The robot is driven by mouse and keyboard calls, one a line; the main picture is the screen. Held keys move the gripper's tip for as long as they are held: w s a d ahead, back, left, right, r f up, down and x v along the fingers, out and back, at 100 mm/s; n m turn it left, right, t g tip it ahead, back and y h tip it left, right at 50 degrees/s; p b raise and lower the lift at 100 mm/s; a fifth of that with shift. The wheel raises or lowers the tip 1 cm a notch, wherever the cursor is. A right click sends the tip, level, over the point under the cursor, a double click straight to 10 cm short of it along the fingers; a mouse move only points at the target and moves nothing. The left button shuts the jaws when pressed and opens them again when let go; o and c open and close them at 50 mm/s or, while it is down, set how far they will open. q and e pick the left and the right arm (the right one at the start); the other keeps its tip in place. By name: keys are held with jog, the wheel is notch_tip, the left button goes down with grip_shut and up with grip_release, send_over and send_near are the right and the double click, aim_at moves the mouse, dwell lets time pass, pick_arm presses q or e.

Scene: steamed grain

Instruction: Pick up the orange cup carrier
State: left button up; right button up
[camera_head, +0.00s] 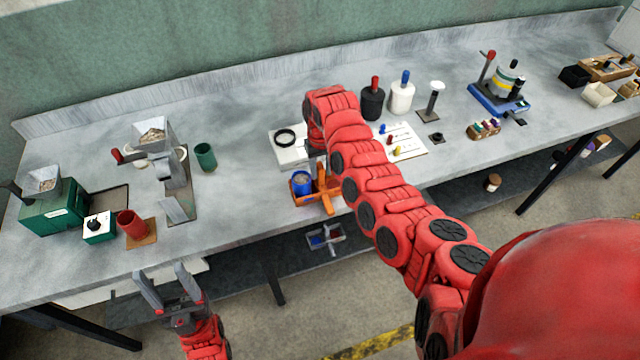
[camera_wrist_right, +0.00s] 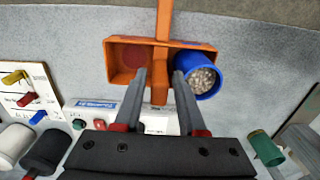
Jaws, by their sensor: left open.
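The orange cup carrier (camera_head: 327,196) sits near the front edge of the grey workbench, with a blue cup (camera_head: 301,184) in its left side. The right wrist view shows the carrier (camera_wrist_right: 117,44) with its upright handle bar in the middle, an empty compartment at left and the blue cup (camera_wrist_right: 198,78), filled with grain, at right. My right gripper (camera_wrist_right: 159,74) is open, with its fingertips either side of the orange middle bar; I cannot tell if they touch it. In the head view my arm hides most of that gripper. My left gripper (camera_head: 162,272) is open and empty, in front of the bench.
A white scale with a black ring (camera_head: 285,139) stands behind the carrier. A green cup (camera_head: 205,157), a red cup (camera_head: 131,224) and a green machine (camera_head: 54,205) are to the left. Another divided carrier (camera_head: 325,238) is on the lower shelf.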

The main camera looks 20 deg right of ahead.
aim_at(321, 176)
notch_tip(321, 176, down, 3)
jog(key=shift+r, duration=0.1)
jog(key=shift+w+f, duration=0.15)
jog(key=shift+f, duration=0.05)
jog(key=shift+r, duration=0.15)
jog(key=shift+c, duration=0.4)
grip_shut()
dwell(0.6)
